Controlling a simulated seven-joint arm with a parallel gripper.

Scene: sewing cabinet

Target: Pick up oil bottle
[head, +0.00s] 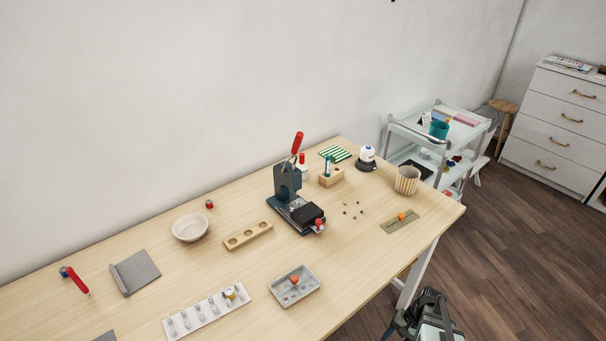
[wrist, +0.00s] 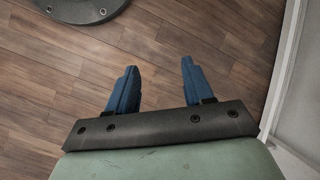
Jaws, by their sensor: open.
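A small pale bottle with a red cap (head: 304,173), which looks like the oil bottle, stands upright on the table behind the dark press. The press partly hides its lower left side. My gripper (wrist: 158,78) is open and empty in the wrist view, with two blue fingers apart over the wooden floor. In the head view my arm's end shows at the bottom right, beyond the table's right edge and well away from the bottle. The bottle is not in the wrist view.
The dark press (head: 287,190) with a red-handled lever stands left of the bottle. A wooden block (head: 332,178) holding small tools is at its right. A white-topped device (head: 366,156) and a striped cup (head: 407,181) stand farther right. A white cart (head: 408,128) is beyond the table (head: 365,235).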

